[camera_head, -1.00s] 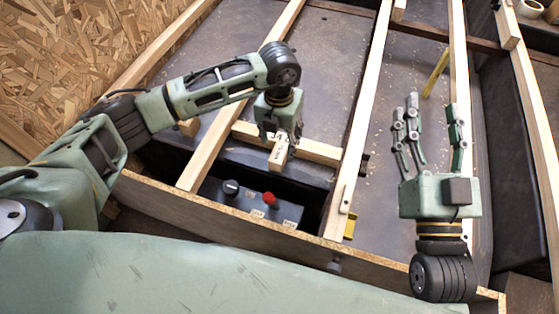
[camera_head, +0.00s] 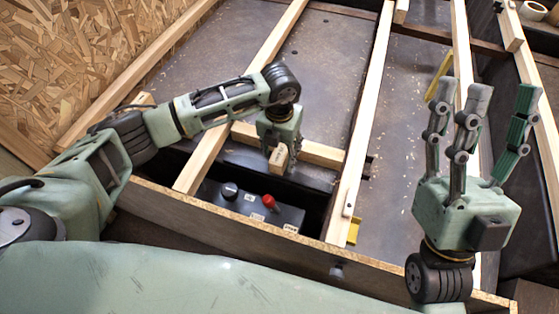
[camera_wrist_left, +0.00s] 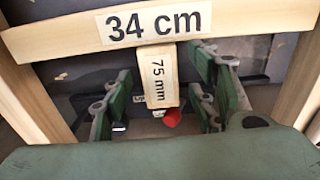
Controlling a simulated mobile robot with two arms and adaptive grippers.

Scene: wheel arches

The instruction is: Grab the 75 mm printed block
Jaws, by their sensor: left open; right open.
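The 75 mm printed block (camera_wrist_left: 157,78) is pale wood with black print. In the left wrist view it stands out from the bar marked 34 cm (camera_wrist_left: 152,25) and lies between the fingers of my left gripper (camera_wrist_left: 165,95). The fingers are open, with a gap visible on each side of the block. In the head view my left gripper (camera_head: 280,146) is over the block (camera_head: 278,159) and hides part of it. My right gripper (camera_head: 482,115) is open and empty at the right, fingers pointing up, away from the block.
A dark control box (camera_head: 248,205) with a red knob (camera_head: 268,201) sits in front of the block. Long wooden rails (camera_head: 365,110) run on either side. The front board (camera_head: 230,221) edges the frame. A yellow strip (camera_head: 438,75) lies near my right gripper.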

